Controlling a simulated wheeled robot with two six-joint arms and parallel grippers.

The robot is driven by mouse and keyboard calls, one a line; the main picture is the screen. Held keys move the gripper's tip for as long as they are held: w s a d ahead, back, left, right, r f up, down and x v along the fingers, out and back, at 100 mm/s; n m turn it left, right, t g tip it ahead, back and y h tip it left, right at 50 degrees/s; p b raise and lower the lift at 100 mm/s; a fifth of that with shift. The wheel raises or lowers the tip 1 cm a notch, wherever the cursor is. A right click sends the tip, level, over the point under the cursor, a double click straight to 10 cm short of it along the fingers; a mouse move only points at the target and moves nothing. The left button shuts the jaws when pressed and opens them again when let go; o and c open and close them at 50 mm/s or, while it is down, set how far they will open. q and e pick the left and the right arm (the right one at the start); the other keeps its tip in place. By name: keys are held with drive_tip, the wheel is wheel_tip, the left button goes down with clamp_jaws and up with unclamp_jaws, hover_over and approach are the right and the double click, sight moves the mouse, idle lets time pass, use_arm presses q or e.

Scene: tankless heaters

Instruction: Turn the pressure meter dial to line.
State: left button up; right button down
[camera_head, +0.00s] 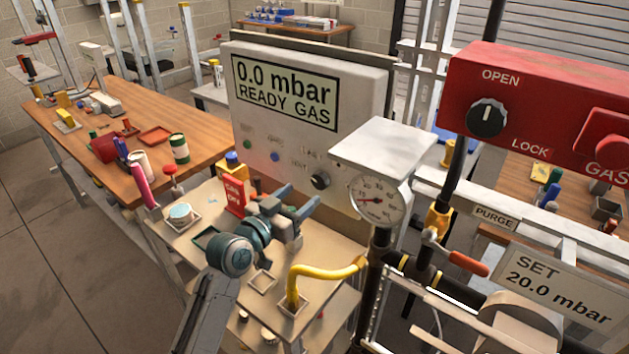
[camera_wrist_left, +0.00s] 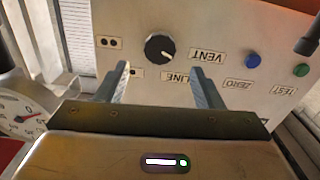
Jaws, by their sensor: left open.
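The pressure meter (camera_head: 350,90) is a large grey box with a screen reading "0.0 mbar READY GAS". Its black round dial (camera_head: 320,181) sits low on the front panel. In the left wrist view, where the panel appears upside down, the dial (camera_wrist_left: 160,48) has a white mark on its right, on the VENT label's side. The LINE label (camera_wrist_left: 178,76) is just below it there. My left gripper (camera_head: 298,199) is open and empty in front of the panel. Its fingers (camera_wrist_left: 160,69) frame the dial from a short distance, apparently not touching it.
Blue (camera_wrist_left: 253,60) and green (camera_wrist_left: 301,69) buttons share the panel. A round gauge (camera_head: 378,200) and yellow hose (camera_head: 325,272) stand to the dial's right and below. A red box (camera_head: 540,110) hangs at right. A cluttered bench (camera_head: 205,145) is at left.

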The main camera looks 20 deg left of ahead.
sight(318, 182)
use_arm(q)
drive_tip(key=p+x, duration=0.1)
drive_tip(key=x, duration=0.5)
drive_tip(key=shift+f, duration=0.1)
drive_tip(key=shift+w, duration=0.1)
